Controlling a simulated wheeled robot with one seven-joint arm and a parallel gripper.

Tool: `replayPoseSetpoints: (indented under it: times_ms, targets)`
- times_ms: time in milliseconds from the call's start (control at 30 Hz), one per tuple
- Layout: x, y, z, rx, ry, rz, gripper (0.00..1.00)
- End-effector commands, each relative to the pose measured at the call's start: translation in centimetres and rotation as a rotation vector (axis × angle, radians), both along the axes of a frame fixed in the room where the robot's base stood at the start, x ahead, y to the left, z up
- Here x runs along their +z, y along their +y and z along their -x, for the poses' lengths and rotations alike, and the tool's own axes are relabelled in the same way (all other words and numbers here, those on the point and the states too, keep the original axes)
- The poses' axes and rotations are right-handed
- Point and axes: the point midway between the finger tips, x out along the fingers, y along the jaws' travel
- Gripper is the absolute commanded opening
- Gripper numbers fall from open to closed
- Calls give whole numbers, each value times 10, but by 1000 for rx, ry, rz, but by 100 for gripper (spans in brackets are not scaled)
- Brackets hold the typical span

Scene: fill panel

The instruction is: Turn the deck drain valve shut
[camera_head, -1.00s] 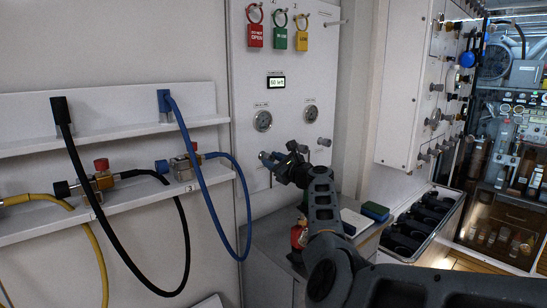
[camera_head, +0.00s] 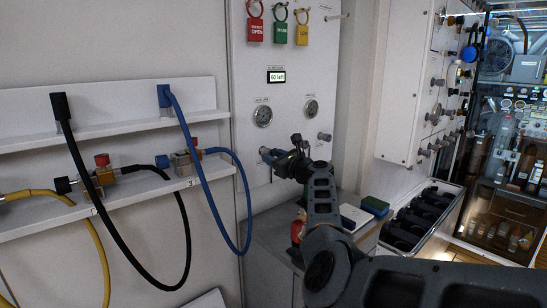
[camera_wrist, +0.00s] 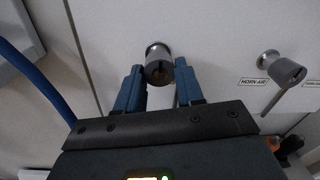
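My gripper (camera_wrist: 159,68) is open at the white wall panel (camera_head: 290,65), its two blue fingers on either side of a round grey valve knob (camera_wrist: 158,66). The knob sits between the fingertips, and no firm grip on it shows. No label for this knob can be read, so I cannot tell from text that it is the deck drain valve. In the head view my gripper (camera_head: 268,155) hides that knob. A second grey knob (camera_wrist: 286,70), beside a "HORN AIR" label, stands to the right; it also shows in the head view (camera_head: 325,137).
A blue hose (camera_head: 205,165) hangs close left of my gripper. Two gauges (camera_head: 263,115) and a small display (camera_head: 276,76) sit above it. Red, green and yellow tags (camera_head: 278,32) hang at the top. A counter (camera_head: 275,225) with small items lies below.

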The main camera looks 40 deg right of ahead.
Motion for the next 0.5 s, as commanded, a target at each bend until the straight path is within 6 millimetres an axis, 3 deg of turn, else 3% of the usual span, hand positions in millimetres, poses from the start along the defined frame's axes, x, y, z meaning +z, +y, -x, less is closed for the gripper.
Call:
replayPoseSetpoints:
  times_ms: [233,500]
  targets:
    - [-1,0,0,1,1,0,60]
    - [0,0,1,-1,-1,2,60]
